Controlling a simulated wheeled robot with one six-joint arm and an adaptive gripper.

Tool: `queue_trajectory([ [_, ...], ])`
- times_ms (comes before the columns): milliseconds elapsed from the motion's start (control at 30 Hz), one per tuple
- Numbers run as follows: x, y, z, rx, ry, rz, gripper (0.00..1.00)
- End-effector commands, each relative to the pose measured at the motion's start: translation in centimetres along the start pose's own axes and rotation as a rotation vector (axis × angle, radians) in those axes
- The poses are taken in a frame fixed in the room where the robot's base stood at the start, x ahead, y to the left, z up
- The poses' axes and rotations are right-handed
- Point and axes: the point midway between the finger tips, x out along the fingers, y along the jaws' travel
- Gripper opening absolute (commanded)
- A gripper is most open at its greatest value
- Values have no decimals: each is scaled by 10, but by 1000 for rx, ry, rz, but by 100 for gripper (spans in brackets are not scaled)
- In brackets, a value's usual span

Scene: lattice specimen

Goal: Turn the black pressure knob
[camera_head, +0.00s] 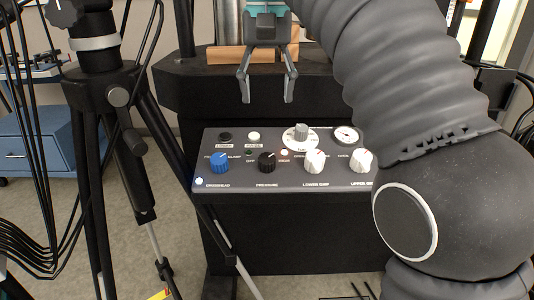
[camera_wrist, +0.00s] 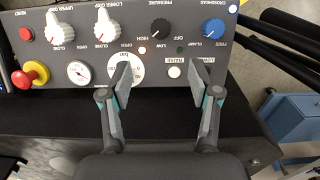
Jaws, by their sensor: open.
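The black pressure knob (camera_head: 267,162) sits on the control panel (camera_head: 230,182), between the blue crosshead knob (camera_head: 219,162) and the white lower grip knob (camera_head: 314,161). In the wrist view, which is upside down, the black knob (camera_wrist: 160,29) is beyond the fingertips, near the top middle. My gripper (camera_head: 267,98) is open and empty, above and behind the panel in the head view. In the wrist view my gripper (camera_wrist: 164,74) has its fingers apart on either side of the knob's line. Nothing touches the knob.
The upper grip knob (camera_head: 361,160) is at right. A red stop button (camera_wrist: 36,71) is in the wrist view. A black tripod (camera_head: 110,90) stands left.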

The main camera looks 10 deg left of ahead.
Motion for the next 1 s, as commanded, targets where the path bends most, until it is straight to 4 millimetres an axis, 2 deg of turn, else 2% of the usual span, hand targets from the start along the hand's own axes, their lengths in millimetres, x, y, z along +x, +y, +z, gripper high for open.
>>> queue_trajectory([
  [167,15,-2,0,-2,-3,1,62],
  [700,108,-1,1,-1,-3,1,62],
  [1000,135,-1,0,-1,-1,0,62],
])
